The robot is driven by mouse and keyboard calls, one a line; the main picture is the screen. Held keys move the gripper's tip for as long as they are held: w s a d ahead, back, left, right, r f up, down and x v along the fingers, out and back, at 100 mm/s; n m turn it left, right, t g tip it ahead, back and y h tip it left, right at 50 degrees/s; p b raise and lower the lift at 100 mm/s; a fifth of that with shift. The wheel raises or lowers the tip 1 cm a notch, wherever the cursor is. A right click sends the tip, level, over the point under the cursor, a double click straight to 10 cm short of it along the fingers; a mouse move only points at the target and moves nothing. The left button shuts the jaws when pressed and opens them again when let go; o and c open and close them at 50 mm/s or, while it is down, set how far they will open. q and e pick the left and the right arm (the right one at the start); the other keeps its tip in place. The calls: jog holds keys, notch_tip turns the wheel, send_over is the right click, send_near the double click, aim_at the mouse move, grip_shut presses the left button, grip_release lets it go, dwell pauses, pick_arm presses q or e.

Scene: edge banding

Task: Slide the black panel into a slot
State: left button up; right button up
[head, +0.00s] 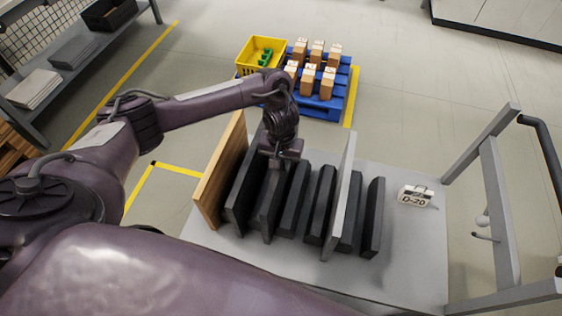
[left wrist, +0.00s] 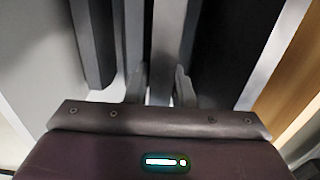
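Several upright dark panels stand side by side on a grey cart (head: 415,255). My left gripper (head: 277,163) points down over the row and its fingers close around the top of one black panel (head: 270,203), third from the left counting the wooden board. In the left wrist view this panel (left wrist: 162,50) runs between the two fingers (left wrist: 159,82), which sit close to its faces. The panel looks upright, with its lower end down among the others. Its bottom edge and any slot under it are hidden. My right gripper is not in view.
A wooden board (head: 221,172) stands at the row's left end. A white panel (head: 341,195) stands among the dark ones (head: 373,217) to the right. A blue pallet with boxes (head: 325,102) and a yellow crate (head: 246,62) are behind.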

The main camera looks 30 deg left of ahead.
pick_arm(q)
jog(key=o, duration=0.4)
jog(key=shift+s+f, duration=0.1)
jog(key=shift+s, duration=0.05)
notch_tip(320, 180, up, 8)
jog(key=p, duration=0.3)
